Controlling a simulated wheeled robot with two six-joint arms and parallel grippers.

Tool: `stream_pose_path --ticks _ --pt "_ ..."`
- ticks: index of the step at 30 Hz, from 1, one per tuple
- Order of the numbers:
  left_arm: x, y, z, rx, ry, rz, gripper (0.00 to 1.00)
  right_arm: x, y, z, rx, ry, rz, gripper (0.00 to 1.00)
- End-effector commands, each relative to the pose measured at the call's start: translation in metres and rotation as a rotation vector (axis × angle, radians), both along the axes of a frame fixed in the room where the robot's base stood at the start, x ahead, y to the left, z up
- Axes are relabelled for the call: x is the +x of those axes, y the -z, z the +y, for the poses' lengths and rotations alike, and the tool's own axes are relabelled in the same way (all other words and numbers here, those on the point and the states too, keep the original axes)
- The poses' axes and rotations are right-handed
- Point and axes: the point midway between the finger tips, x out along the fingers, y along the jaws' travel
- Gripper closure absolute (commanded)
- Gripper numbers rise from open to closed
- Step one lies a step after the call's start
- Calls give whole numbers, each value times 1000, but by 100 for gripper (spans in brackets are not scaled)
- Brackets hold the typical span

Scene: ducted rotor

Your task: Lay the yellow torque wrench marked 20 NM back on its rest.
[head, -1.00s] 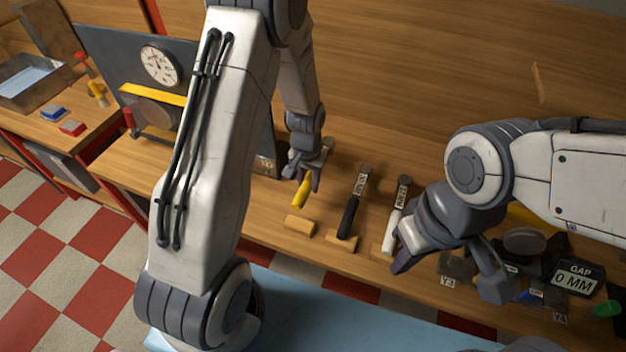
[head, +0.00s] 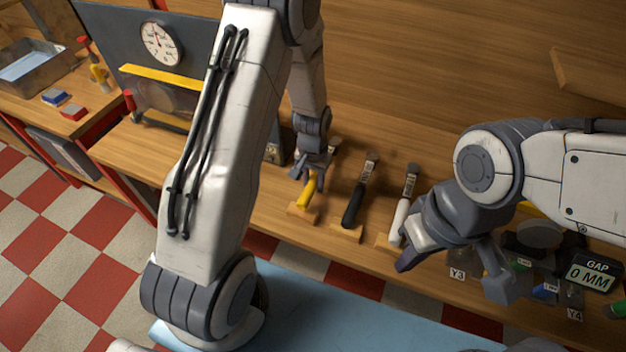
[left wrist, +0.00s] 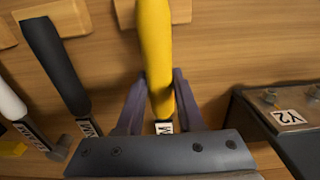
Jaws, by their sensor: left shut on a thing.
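The yellow torque wrench (head: 307,191) is in my left gripper (head: 311,178). In the left wrist view the yellow handle (left wrist: 155,45) runs up between the two fingers (left wrist: 158,95), and its label is mostly hidden by the gripper body. The handle's end lies over a small wooden rest block (head: 302,214), which also shows behind it in the left wrist view (left wrist: 182,11). I cannot tell whether handle and block touch. My right gripper (head: 452,277) is open and apart, over the right part of the bench edge.
A black wrench (head: 353,204) and a white wrench (head: 399,221) lie on similar blocks to the right. A box marked Y2 (left wrist: 290,117) is close by in the left wrist view. A panel with a dial (head: 159,45) stands left; a GAP display (head: 592,274) is at right.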

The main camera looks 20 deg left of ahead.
Motion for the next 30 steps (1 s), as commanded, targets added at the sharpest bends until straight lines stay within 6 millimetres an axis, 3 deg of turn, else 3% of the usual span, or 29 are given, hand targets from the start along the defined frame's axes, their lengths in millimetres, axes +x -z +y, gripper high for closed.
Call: stream_pose_path --ticks 29,30 --pt "1 9 0 0 0 -3 100 0 6 0 0 0 0 100" --pt "1 9 0 0 0 -3 52 0 6 0 0 0 0 100"
